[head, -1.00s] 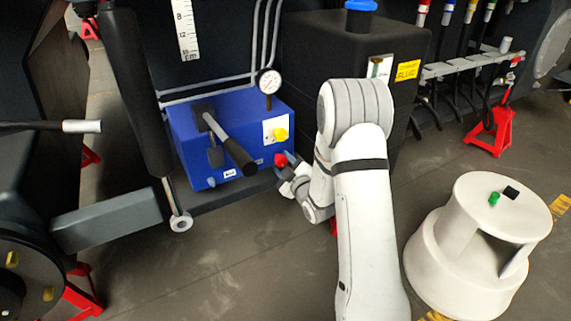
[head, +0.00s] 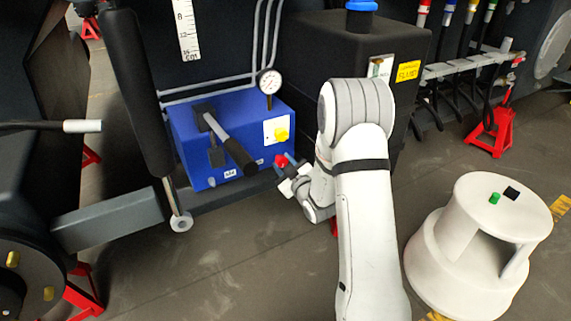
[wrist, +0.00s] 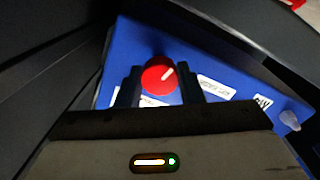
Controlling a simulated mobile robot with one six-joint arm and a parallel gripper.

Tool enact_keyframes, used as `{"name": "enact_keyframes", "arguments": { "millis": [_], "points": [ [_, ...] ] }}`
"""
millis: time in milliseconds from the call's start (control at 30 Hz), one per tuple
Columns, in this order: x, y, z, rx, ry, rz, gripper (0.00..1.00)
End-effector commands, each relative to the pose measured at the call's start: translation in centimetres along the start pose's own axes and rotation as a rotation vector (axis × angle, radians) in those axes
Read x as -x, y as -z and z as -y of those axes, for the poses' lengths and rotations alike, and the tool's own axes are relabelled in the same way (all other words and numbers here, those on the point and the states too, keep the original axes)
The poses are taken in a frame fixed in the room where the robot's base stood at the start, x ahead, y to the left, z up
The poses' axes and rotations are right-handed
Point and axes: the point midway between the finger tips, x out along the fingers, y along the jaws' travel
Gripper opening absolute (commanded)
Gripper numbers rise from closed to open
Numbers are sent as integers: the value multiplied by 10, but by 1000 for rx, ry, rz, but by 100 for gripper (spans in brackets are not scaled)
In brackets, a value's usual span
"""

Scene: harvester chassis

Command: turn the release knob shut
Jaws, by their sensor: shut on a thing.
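The red release knob (head: 281,160) sits low on the right front of the blue pump box (head: 205,172). In the wrist view the red knob (wrist: 159,77) shows a pale pointer line aimed up and to the right. My gripper (head: 286,162) is at the knob, and in the wrist view its two dark fingers (wrist: 158,88) stand on the left and right sides of it, shut on it. White labels lie on the blue face beside the knob.
A pump lever with a black grip (head: 239,157) juts out in front of the box, left of my gripper. A yellow knob (head: 281,134) and a gauge (head: 269,81) are above. A black tank (head: 330,50) stands behind my arm, and a white step stool (head: 440,260) at right.

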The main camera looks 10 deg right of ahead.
Motion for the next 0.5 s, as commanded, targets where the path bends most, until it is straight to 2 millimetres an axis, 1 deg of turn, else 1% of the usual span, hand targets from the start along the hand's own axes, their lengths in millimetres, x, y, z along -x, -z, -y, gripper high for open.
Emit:
{"name": "enact_keyframes", "arguments": {
  "millis": [500],
  "points": [
    [0, 1, -2, -490, 10, 13, 11]
  ]
}}
